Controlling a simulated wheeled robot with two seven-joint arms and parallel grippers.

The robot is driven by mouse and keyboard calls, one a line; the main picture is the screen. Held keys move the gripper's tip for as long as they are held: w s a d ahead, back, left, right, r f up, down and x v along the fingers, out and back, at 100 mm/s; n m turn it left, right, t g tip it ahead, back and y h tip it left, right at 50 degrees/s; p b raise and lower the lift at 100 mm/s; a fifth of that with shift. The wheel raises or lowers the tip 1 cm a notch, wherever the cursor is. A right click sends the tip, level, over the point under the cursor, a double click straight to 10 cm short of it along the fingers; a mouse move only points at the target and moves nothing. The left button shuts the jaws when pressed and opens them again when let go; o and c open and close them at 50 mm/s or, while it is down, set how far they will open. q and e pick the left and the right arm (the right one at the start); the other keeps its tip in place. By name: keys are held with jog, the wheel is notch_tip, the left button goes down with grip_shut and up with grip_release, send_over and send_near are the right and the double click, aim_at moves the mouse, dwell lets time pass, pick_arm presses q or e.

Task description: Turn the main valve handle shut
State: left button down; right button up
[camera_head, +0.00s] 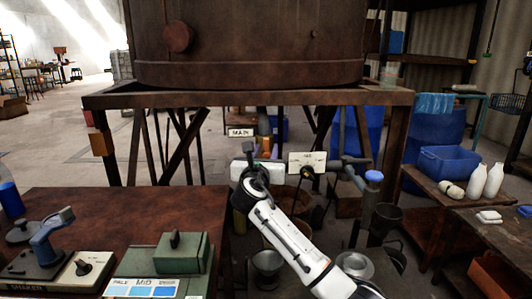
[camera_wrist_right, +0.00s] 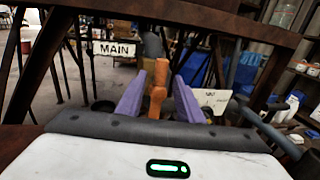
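The main valve handle is an orange upright lever (camera_wrist_right: 158,92), seen in the right wrist view near the white sign reading MAIN (camera_wrist_right: 114,49). The MAIN sign also shows in the head view (camera_head: 240,132), below the rusty vat. My right gripper (camera_wrist_right: 160,80) is open, with one purple finger on each side of the orange lever and a visible gap on both sides. In the head view, my white right arm reaches up to the pipework, and its wrist hides most of the handle. My left gripper is out of view.
The rusty vat (camera_head: 250,45) stands on a frame (camera_head: 250,99) above the pipes. A second white sign (camera_head: 308,162) and a blue-capped pipe (camera_head: 373,178) are right of my gripper. A brown table (camera_head: 130,205) with instruments is at left. Buckets stand below.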

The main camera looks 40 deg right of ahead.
jog(key=shift+x, duration=0.9)
grip_shut()
